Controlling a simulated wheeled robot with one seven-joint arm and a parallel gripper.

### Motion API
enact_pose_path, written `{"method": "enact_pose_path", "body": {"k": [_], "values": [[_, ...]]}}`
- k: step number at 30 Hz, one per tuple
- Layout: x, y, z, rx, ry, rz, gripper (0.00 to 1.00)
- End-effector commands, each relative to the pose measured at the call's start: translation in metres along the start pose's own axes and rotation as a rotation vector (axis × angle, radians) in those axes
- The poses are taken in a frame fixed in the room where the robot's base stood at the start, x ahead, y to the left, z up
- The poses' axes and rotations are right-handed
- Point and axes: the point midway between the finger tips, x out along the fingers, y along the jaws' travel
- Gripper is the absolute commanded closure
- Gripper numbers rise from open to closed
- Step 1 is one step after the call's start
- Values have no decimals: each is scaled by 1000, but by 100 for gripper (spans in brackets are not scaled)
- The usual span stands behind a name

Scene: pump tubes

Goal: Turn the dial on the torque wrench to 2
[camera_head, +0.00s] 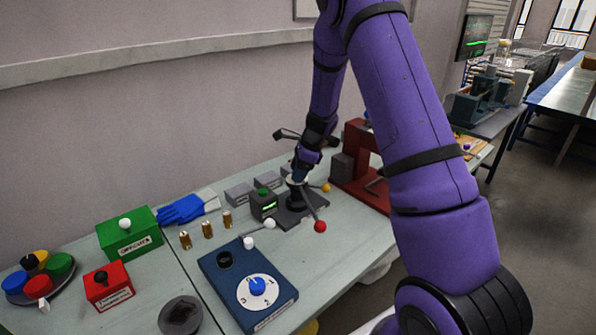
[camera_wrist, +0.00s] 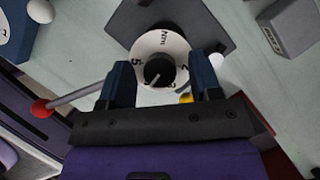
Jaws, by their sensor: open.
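The torque wrench (camera_head: 297,197) stands on a dark grey base plate on the table, with a long rod ending in a red ball (camera_head: 320,227). In the wrist view its dial is a white ring (camera_wrist: 144,46) marked "Nm", 5 and 2, around a dark knob (camera_wrist: 160,71). A pale mark on the knob points toward the lower left of that view, away from the 2. My gripper (camera_wrist: 162,66) is open, its two blue fingers on either side of the dial. Contact cannot be told. In the head view my gripper (camera_head: 297,180) is over the wrench, its fingers mostly hidden.
A blue box (camera_head: 222,281) with a numbered dial and blue knob stands in front. A small box with a green display (camera_head: 264,205) is left of the wrench. A red press-like frame (camera_head: 368,185) stands close on the right. Grey blocks (camera_head: 238,193) lie behind.

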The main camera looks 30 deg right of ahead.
Motion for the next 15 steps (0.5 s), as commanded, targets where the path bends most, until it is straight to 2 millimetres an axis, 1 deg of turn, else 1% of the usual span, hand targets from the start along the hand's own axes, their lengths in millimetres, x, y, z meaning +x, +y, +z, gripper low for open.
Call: {"method": "enact_pose_path", "body": {"k": [2,5,6,9,15], "values": [[0,0,0,0,0,0,42],[0,0,0,0,0,0,63],[0,0,0,0,0,0,72],[0,0,0,0,0,0,91],[0,0,0,-8,1,3,91]]}}
